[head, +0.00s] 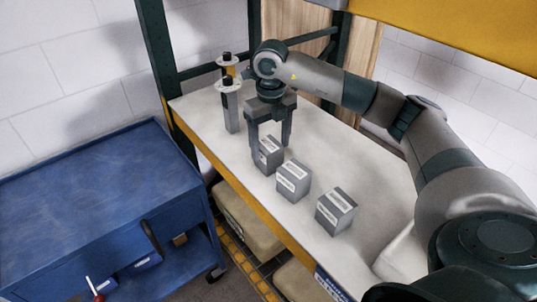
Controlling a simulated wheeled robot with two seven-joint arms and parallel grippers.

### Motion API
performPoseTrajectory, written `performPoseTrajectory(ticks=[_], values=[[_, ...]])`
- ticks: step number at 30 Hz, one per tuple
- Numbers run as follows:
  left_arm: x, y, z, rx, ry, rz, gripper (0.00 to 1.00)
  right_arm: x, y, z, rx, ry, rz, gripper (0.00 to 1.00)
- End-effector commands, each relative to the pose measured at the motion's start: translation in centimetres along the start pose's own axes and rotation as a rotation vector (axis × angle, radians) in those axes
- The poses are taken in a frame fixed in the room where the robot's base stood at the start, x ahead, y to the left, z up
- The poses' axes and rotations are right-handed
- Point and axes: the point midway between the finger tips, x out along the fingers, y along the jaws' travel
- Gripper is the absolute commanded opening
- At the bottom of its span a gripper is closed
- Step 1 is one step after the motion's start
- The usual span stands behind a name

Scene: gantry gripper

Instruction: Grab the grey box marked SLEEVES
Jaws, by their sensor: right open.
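Three small grey boxes with white labels stand in a row on the pale shelf (385,210): a far-left box (268,160), a middle box (293,181) and a near-right box (336,213). The label print is too small to read, so I cannot tell which is marked SLEEVES. My right gripper (270,148) points down at the far-left box, with its open fingers on either side of the box's upper part. I cannot tell whether the fingers touch it. My left gripper is out of view.
A dark rack post (160,60) rises at the shelf's left end. A blue cart (90,200) stands lower left. A yellow beam (450,30) crosses above.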

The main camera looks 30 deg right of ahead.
Motion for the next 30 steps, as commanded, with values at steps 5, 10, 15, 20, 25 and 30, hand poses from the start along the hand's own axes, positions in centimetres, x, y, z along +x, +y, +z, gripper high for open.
performPoseTrajectory(ticks=[5,10,15,20,25,30], values=[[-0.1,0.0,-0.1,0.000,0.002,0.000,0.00,0.0,0.0,0.0,0.000,0.000,0.000,0.69],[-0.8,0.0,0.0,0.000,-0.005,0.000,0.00,0.7,0.1,0.2,0.001,0.002,0.002,0.69],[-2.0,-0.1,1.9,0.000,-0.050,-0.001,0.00,2.5,0.2,0.5,0.000,0.005,0.001,0.69],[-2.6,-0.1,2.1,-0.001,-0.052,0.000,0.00,4.5,0.2,0.6,0.001,0.003,0.001,0.69],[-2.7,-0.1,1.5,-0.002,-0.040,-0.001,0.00,5.2,0.2,0.6,0.000,0.000,0.001,0.69],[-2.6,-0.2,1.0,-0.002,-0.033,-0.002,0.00,5.2,0.2,0.6,0.000,0.000,0.000,0.69]])
